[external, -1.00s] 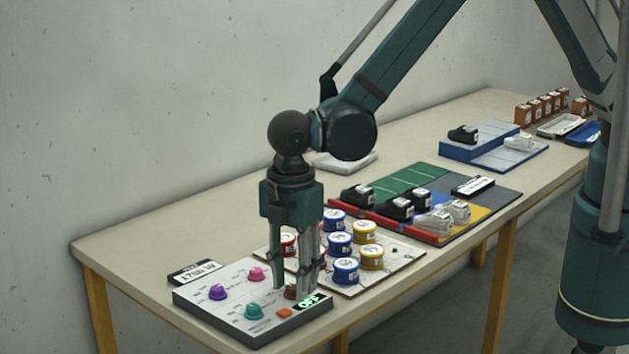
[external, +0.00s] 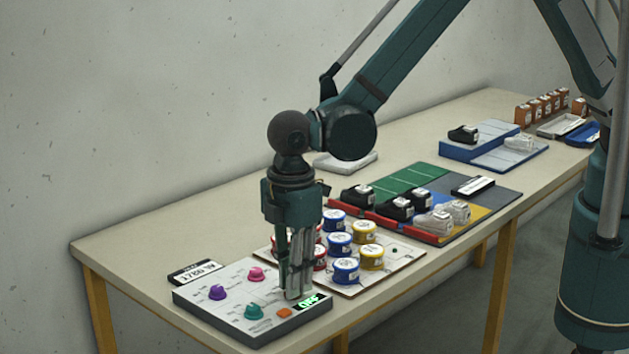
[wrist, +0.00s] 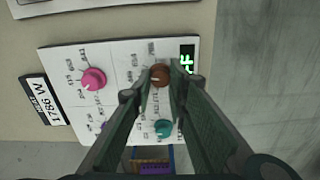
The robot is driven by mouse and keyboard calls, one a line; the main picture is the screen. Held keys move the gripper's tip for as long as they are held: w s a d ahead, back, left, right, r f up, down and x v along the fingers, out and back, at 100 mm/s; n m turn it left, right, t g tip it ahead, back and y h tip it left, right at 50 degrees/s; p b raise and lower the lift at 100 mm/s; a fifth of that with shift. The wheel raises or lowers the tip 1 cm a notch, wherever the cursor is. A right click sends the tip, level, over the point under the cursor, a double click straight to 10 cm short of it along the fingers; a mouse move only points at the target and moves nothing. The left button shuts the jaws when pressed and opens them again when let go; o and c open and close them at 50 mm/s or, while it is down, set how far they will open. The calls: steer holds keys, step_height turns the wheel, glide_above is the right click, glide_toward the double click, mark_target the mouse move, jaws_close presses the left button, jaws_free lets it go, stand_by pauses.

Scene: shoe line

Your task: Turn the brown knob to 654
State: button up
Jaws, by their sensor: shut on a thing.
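The brown knob (wrist: 160,74) sits on the white control panel (wrist: 120,60), beside the green-lit display (wrist: 187,60). My gripper (wrist: 160,88) points down and is shut around the knob. In the external view my gripper (external: 291,294) stands over the panel's right end and hides the knob. The display (external: 309,301) there seems to read OFF; only part of its text shows in the wrist view. Small printed numbers ring the knob, but they are too small to read surely, and the fingers cover some.
The panel also has a pink knob (external: 257,273), a purple knob (external: 217,292), a teal knob (external: 253,311) and an orange button (external: 284,313). A label plate (external: 195,272) lies behind. Blue and yellow tins (external: 346,270) stand close to the right of my gripper.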

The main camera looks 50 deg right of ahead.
steer(key=m+b, duration=0.1)
steer(key=m, duration=0.4)
steer(key=shift+b, duration=0.35)
steer(key=o, duration=0.9)
step_height(320, 180, up, 12)
stand_by(0.6)
stand_by(0.5)
